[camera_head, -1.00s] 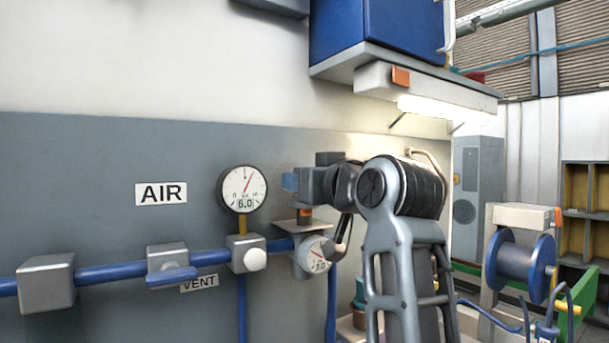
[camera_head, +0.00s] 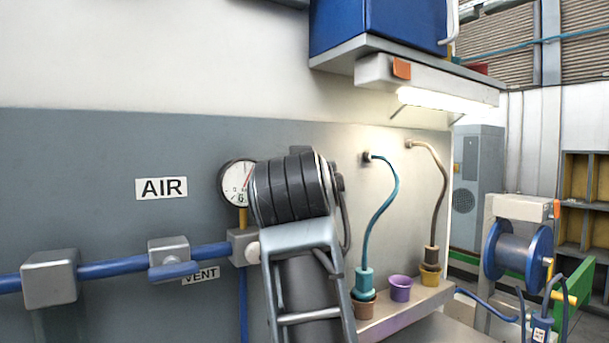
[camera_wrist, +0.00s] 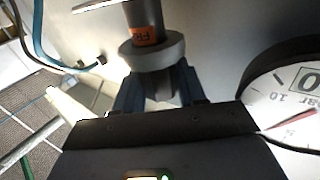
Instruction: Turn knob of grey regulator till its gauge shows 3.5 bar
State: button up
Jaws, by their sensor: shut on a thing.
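My gripper (camera_wrist: 157,92) has blue fingers, shut on the regulator's knob, a dark piece between them in the wrist view. Beyond the fingers is a pale grey collar (camera_wrist: 152,53) and a dark stem with an orange label (camera_wrist: 145,36). The wall gauge (camera_head: 236,180) beside the AIR sign is partly covered by my arm. A gauge with a red needle (camera_wrist: 290,122) is cut off at the right of the wrist view; its full reading cannot be told.
A blue pipe (camera_head: 110,270) with grey fittings runs along the wall, with a VENT label (camera_head: 201,275). Teal (camera_head: 385,210) and brown (camera_head: 440,190) hoses hang over a shelf with small cups at the right. A blue reel (camera_head: 520,262) stands farther right.

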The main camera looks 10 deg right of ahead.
dwell(0.3)
jog(key=o, duration=0.9)
jog(key=shift+b+v, duration=0.8)
jog(key=shift+v, duration=3.1)
